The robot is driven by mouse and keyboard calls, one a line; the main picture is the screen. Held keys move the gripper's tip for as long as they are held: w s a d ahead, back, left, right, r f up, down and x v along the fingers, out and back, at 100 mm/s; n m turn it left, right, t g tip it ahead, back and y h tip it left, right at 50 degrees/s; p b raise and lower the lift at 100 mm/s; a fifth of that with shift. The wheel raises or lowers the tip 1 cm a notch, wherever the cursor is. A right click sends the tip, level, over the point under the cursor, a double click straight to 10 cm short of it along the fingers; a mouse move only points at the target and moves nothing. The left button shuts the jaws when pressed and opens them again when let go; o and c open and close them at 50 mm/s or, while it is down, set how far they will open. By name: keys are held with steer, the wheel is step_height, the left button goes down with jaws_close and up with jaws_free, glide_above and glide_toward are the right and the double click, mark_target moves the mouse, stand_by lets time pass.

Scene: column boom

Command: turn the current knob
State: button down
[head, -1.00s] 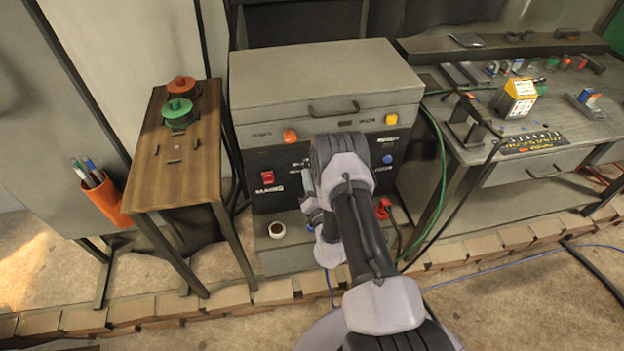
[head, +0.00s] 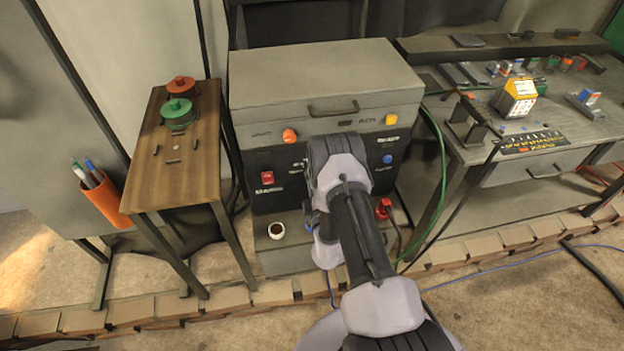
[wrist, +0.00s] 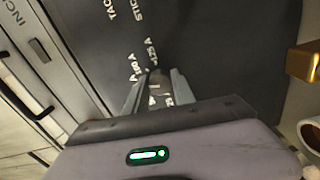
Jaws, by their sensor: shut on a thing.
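The current knob (wrist: 157,76) shows in the wrist view as a dark, round piece on the black front panel (wrist: 215,45), with white ampere markings printed around it. My gripper (wrist: 154,88) is shut on the knob, with one grey finger on each side of it. In the head view the knob and my fingertips are hidden behind my wrist, which is in front of the panel of the grey welding machine (head: 320,85). The knob's pointer cannot be made out.
The panel also carries a red switch (head: 267,178), an orange lamp (head: 289,136), a yellow button (head: 391,119) and a blue one (head: 387,159). A cup (head: 276,230) stands below. A wooden side table (head: 190,175) is left, a workbench (head: 560,140) right.

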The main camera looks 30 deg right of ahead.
steer(key=m, duration=0.5)
steer(key=shift+w+r+m, duration=0.15)
steer(key=shift+m, duration=0.25)
stand_by(0.4)
steer(key=c, duration=1.1)
jaws_free()
steer(key=shift+o, duration=0.2)
